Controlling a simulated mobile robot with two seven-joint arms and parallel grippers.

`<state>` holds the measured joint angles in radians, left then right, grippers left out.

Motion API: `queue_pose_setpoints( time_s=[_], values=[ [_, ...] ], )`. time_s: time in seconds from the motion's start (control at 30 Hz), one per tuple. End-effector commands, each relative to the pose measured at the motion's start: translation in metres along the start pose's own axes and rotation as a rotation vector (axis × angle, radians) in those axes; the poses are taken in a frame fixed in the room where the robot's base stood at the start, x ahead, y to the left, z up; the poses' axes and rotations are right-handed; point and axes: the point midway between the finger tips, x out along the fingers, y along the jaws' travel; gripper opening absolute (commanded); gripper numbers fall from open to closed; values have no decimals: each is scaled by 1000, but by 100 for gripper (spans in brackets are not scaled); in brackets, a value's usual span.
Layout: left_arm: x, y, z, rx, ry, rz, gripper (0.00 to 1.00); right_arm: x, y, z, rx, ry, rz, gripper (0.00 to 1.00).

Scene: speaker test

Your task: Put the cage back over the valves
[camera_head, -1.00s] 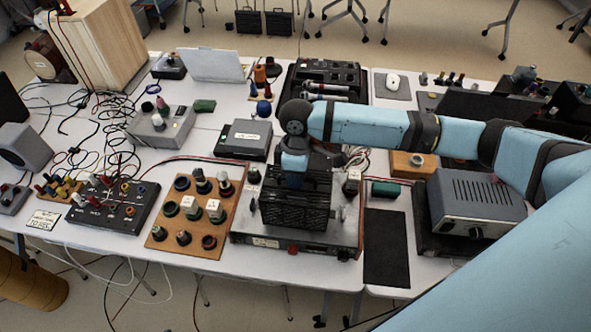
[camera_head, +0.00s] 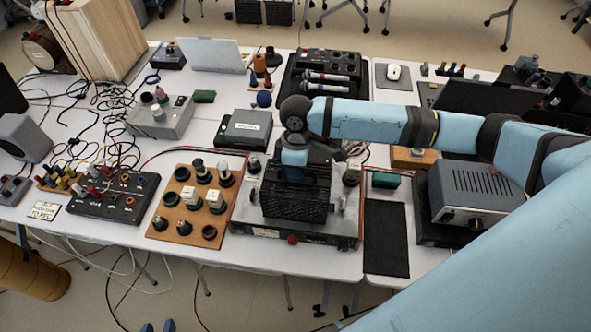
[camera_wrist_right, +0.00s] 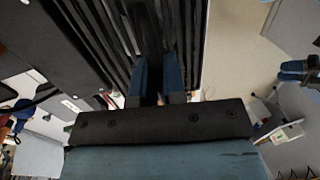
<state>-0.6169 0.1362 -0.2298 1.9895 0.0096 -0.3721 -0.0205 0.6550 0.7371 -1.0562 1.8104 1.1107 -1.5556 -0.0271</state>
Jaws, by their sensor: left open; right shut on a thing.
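The black slatted cage (camera_head: 296,203) is at the amplifier (camera_head: 265,232), a grey chassis with a dark front and a red knob, in the middle of the head view. My right gripper (camera_head: 294,176) is shut on the cage from above. In the right wrist view, the blue fingers (camera_wrist_right: 155,80) grip the cage's black bars (camera_wrist_right: 185,45). I cannot tell whether the cage rests on the chassis or hangs just above it. Any valves under it are hidden. My left gripper (camera_head: 158,327) is open and empty at the bottom edge, in front of the table.
A wooden board (camera_head: 180,222) with valves and sockets lies left of the amplifier. A black mat (camera_head: 386,240) and a grey metal instrument (camera_head: 470,190) are to the right. A black box (camera_head: 243,130) stands behind. My right arm spans the right side.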

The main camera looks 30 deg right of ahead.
Motion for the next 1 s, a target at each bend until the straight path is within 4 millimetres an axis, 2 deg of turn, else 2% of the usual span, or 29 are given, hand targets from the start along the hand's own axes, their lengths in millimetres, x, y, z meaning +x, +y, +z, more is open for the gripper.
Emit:
queue_pose_setpoints(
  time_s=[0.63,1.0],
  values=[
    [-7,-1,-12,0,2,-2,41,-2,0,0,0,0,0,0],
    [-7,-1,-12,0,2,-2,41,-1,0,0,0,1,1,0]
  ],
)
